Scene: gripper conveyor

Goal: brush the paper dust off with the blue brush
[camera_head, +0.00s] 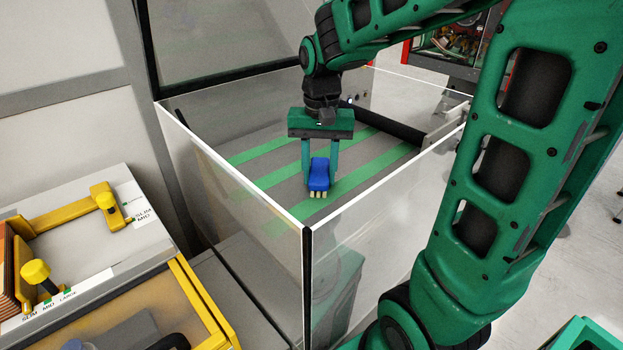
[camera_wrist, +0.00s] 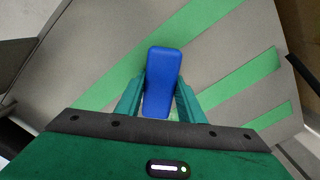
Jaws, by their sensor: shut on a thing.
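The blue brush (camera_head: 319,174) is upright between the fingers of my gripper (camera_head: 320,178), with pale bristles at its lower end. My gripper is shut on it, one finger on each side. In the wrist view the brush's blue back (camera_wrist: 163,80) fills the space between the fingertips (camera_wrist: 160,100). They are over a grey conveyor belt (camera_head: 275,150) with green stripes, inside a clear-walled enclosure. I cannot tell whether the bristles touch the belt. I cannot make out paper dust in either view.
Clear panels with white top edges (camera_head: 235,164) surround the belt, with a dark corner post (camera_head: 307,285) at the front. A dark roller (camera_head: 383,122) lies at the belt's far right. A tray with yellow fixtures (camera_head: 105,200) stands at the left.

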